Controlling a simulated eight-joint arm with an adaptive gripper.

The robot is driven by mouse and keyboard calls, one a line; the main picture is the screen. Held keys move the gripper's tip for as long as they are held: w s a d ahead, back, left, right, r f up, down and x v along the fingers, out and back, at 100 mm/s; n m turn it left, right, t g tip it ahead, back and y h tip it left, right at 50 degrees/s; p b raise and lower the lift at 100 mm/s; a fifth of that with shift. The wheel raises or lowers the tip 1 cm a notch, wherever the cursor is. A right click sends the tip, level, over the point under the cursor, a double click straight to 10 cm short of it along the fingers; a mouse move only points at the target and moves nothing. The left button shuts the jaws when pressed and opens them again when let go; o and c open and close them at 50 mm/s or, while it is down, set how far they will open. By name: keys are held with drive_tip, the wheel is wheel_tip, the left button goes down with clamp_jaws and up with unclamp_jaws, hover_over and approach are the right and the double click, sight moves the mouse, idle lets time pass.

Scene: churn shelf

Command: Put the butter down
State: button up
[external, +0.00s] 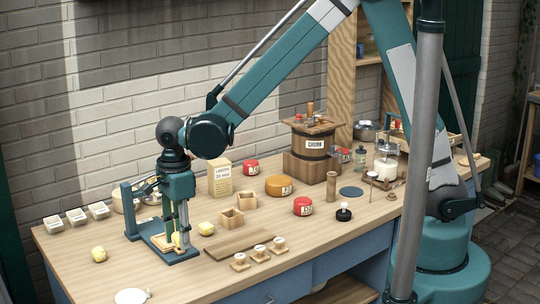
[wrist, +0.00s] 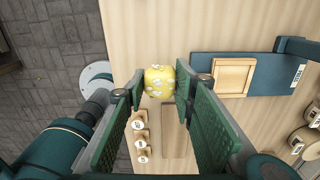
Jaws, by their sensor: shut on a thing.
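My gripper (wrist: 158,88) is shut on a yellow butter lump (wrist: 160,80) with pale flecks, held between the two fingertips. In the external view my gripper (external: 180,239) points straight down, and the held butter shows only partly between its fingers. A blue press-like stand (external: 132,212) is beside it, its base carrying a square wooden frame, which shows in the wrist view (wrist: 232,77) to the right of the butter. I cannot tell the exact gap under the butter. Two other butter lumps lie on the table, one at the left (external: 99,254) and one right of my gripper (external: 206,229).
A wooden board (external: 240,241) and several round stamps (external: 260,251) lie to the right. Two small wooden boxes (external: 232,218), a carton (external: 220,179) and a churn (external: 313,142) stand farther back. A white plate (external: 132,297) is at the front edge. White tubs (external: 76,216) line the left back.

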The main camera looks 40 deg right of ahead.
wheel_tip(320, 180, up, 18)
drive_tip(key=r, duration=0.1)
drive_tip(key=p, duration=0.6)
hover_over(219, 161)
wheel_tip(219, 161, down, 5)
drive_tip(key=shift+s+a+f+n, duration=0.15)
drive_tip(key=shift+f+n, duration=0.15)
drive_tip(key=shift+f, duration=0.15)
drive_tip(key=shift+f+p, duration=0.3)
drive_tip(key=shift+f, duration=2.8)
drive_tip(key=shift+f, duration=0.1)
